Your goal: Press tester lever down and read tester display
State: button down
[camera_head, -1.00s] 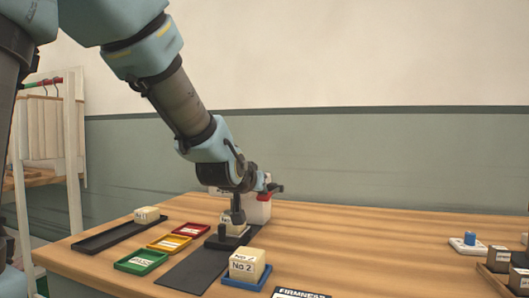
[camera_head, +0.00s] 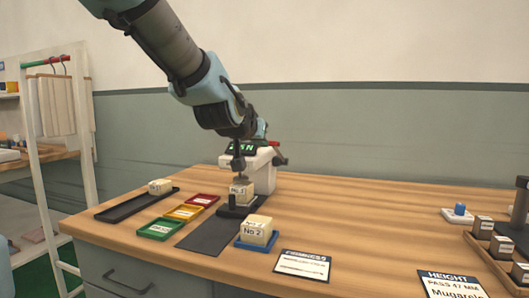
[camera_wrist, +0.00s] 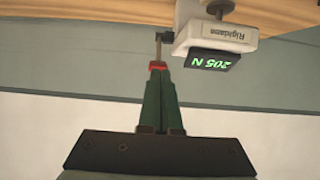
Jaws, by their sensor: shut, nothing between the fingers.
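The white tester (camera_head: 264,176) stands on the table, its dark display (camera_wrist: 213,60) lit green and reading 205 N, upside down in the wrist view. In the head view my arm partly covers the display. The lever's red end (camera_head: 274,143) is beside the top of the housing. My gripper (camera_wrist: 158,68) is shut, its green fingers together at the red end; whether they touch it I cannot tell. In the head view the fingers are mostly hidden. A cream block (camera_head: 239,190) sits under the tester's plunger; its number is hard to read.
Block No 2 (camera_head: 257,229) sits on a blue tray (camera_head: 252,245). Another block (camera_head: 160,186) is in a black tray (camera_head: 120,210). Green (camera_head: 160,229), yellow and red trays lie nearby. Signs and dark blocks are at the right; the table's back middle is clear.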

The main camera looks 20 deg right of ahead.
jog(key=v, duration=0.2)
jog(key=r+v, duration=0.1)
jog(key=v, duration=0.2)
jog(key=shift+w+d+p, duration=0.2)
jog(key=shift+p, duration=0.1)
